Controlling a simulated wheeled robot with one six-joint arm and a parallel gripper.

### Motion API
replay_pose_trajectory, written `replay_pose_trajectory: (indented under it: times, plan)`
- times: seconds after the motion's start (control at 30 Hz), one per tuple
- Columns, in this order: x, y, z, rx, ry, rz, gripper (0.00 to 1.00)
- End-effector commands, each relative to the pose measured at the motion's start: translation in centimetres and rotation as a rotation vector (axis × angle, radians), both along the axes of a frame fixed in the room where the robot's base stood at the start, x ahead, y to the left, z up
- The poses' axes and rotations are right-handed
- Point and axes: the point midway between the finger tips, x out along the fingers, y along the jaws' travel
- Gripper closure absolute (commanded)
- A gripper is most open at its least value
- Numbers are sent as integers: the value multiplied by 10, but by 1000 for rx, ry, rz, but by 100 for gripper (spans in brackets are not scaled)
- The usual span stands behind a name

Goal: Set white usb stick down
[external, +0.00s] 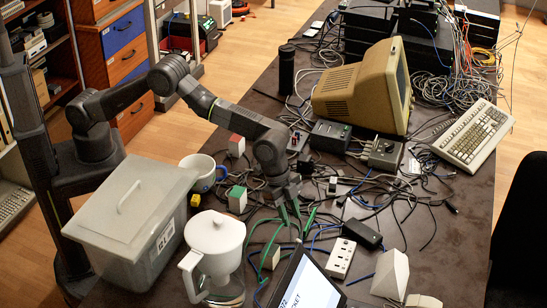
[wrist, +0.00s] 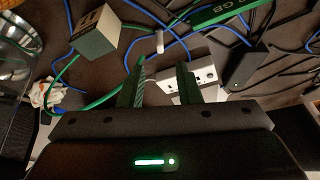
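My gripper (external: 291,211) points down over the cable-strewn middle of the dark table. In the wrist view its two green fingers (wrist: 161,66) stand apart with nothing visible clamped between them. A small whitish stick-like piece (wrist: 160,42) lies just beyond the fingertips, in line with the gap, close to a blue cable; it looks like the white usb stick, but it is too small to be sure. It appears to rest on the table, apart from the fingers. I cannot make it out in the external view.
A white power strip (external: 341,258) and black adapter (external: 362,234) lie right of my gripper. A beige-green block (external: 270,257), white jug (external: 215,250), mug (external: 200,170) and lidded grey bin (external: 135,215) stand nearby. A computer monitor (external: 350,90) stands behind. Loose cables cover much of the table.

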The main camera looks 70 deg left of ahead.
Motion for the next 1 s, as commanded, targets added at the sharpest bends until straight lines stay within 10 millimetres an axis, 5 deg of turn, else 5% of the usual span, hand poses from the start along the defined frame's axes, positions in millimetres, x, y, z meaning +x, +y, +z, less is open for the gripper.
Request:
replay_pose_trajectory:
  times: [0.2, 0.57, 0.73, 0.9, 1.0]
  plan:
    - [-3, 8, 20, 0, 0, 0, 69]
    - [-3, 9, 24, 0, 0, 0, 67]
    - [-3, 8, 38, -3, -3, -1, 34]
    - [-2, 9, 81, -3, -5, 2, 1]
    - [16, 30, 71, -1, -40, 60, 0]
